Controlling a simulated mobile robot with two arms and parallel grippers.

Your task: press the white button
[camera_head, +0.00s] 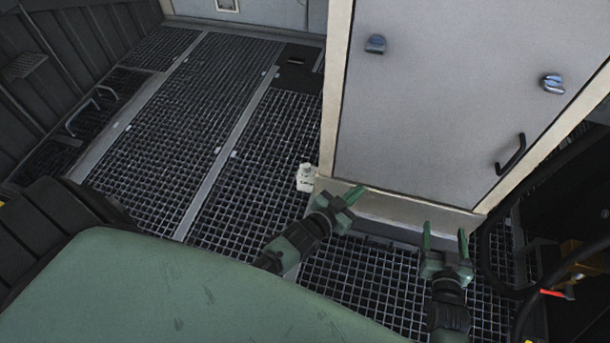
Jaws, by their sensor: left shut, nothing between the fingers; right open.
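No part is clearly recognisable as a white button. A small off-white box (306,179) with faint dark marks shows at the lower left corner of the grey cabinet (430,110); I cannot tell whether it is the button's housing. My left gripper (355,194) is shut and empty, a little right of and below this box in the picture, in front of the cabinet's base and apart from the box. My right gripper (445,236) is open and empty, further right in front of the cabinet's lower edge.
The cabinet door has two latches (375,44) and a black handle (511,154). Floor grating (150,150) lies open to the left. A small white plate (227,5) is at the far wall. Dark hoses and a red-tipped part (556,293) are at the right.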

